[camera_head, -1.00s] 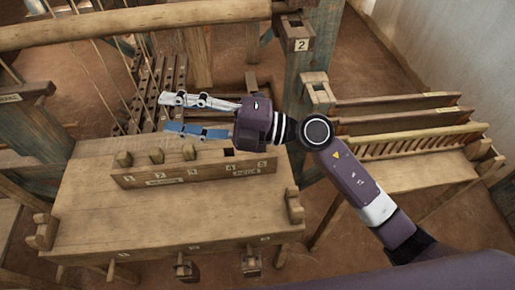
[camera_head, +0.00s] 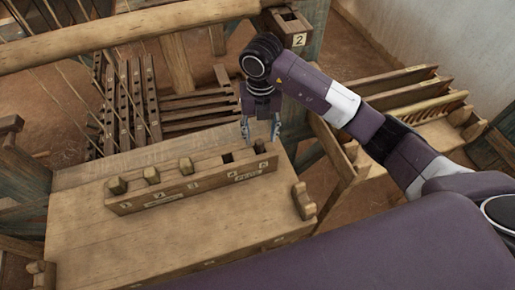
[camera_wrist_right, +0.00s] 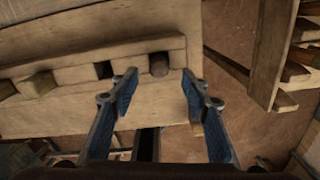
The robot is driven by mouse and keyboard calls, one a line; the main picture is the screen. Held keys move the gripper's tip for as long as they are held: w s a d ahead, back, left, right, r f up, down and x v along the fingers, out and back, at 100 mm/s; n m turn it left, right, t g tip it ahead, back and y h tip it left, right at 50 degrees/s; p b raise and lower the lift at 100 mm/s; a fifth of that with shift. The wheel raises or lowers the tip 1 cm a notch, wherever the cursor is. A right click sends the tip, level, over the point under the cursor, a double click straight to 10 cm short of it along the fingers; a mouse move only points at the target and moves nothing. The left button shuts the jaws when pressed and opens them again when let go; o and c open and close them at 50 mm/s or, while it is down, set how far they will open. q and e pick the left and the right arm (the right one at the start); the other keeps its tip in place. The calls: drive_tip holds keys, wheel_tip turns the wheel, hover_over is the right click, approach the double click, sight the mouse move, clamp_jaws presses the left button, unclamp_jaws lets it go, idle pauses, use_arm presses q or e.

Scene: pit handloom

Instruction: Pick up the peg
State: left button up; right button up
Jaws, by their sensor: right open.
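A wooden peg rack (camera_head: 190,187) with numbered places stands on the wooden bench. My right gripper (camera_head: 260,132) points down above the rack's right end. My left gripper is not in view.
The bench top (camera_head: 150,235) is clear in front of the rack. A wooden post with a box marked 2 (camera_head: 287,20) stands behind my right arm. Slatted wooden racks (camera_head: 415,90) are at the right, and loom bars and cords are at the left.

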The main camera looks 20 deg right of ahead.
sight(260, 142)
wheel_tip(260, 142, down, 5)
drive_tip(key=shift+w+f+p, duration=0.1)
drive_tip(key=shift+w+p, duration=0.05)
drive_tip(key=shift+p, duration=0.55)
clamp_jaws()
